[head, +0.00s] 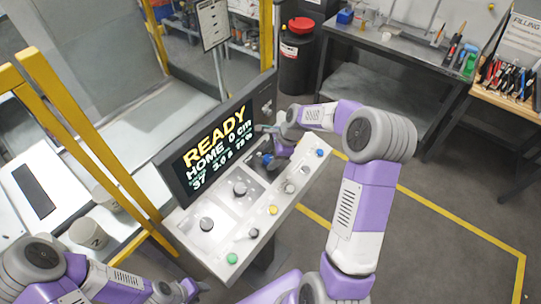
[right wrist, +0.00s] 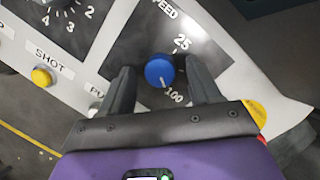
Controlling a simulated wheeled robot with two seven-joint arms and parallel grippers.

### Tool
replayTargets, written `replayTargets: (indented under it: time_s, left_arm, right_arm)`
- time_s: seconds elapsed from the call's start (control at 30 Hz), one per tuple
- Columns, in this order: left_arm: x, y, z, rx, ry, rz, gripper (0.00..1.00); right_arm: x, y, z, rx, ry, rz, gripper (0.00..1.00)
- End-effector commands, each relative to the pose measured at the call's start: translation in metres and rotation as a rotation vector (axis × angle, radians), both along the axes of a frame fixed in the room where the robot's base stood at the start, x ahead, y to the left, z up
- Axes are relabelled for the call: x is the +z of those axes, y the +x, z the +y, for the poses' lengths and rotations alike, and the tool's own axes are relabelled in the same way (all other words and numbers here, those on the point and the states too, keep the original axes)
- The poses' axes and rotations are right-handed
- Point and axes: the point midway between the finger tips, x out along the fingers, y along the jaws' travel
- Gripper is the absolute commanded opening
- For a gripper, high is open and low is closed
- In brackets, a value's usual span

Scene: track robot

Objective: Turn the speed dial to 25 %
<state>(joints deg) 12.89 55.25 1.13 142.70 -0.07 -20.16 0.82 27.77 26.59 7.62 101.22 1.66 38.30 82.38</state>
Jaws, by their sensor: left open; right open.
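The speed dial is a round blue knob (right wrist: 160,71) on a dark plate of the console. Its white mark points down, towards the printed 100 (right wrist: 173,97); the printed 25 (right wrist: 183,43) is at its upper right. In the head view the blue dial (head: 267,158) is partly covered by my right gripper (head: 272,148). In the right wrist view my right gripper (right wrist: 159,72) is open, with one finger on each side of the dial. I cannot tell whether the fingers touch it. My left gripper (head: 195,289) is open at the bottom left, away from the dial.
The console (head: 220,262) carries several other knobs and buttons, including a yellow SHOT button (right wrist: 42,77). A screen (head: 208,152) reading READY stands behind the panel. Yellow posts (head: 85,135) stand at the left. A workbench (head: 400,50) is at the back right.

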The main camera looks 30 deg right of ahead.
Motion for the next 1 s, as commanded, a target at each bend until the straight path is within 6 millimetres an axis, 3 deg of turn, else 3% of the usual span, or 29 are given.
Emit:
replayTargets:
  time_s: [0.27, 0.67, 1.0]
  left_arm:
    - [0.0001, -0.0001, -0.0001, 0.0, 0.0, 0.0, 0.43]
    - [0.0001, -0.0001, -0.0001, 0.0, 0.0, 0.0, 0.43]
    - [0.0012, -0.0001, -0.0001, 0.0, 0.0, 0.0, 0.43]
  right_arm:
    - [-0.0026, 0.0008, 0.001, -0.001, 0.0, -0.001, 0.62]
    - [-0.0022, 0.0007, 0.0009, 0.0, 0.0, 0.0, 0.07]
    - [-0.0017, 0.001, 0.0011, 0.056, -0.013, -0.005, 0.07]
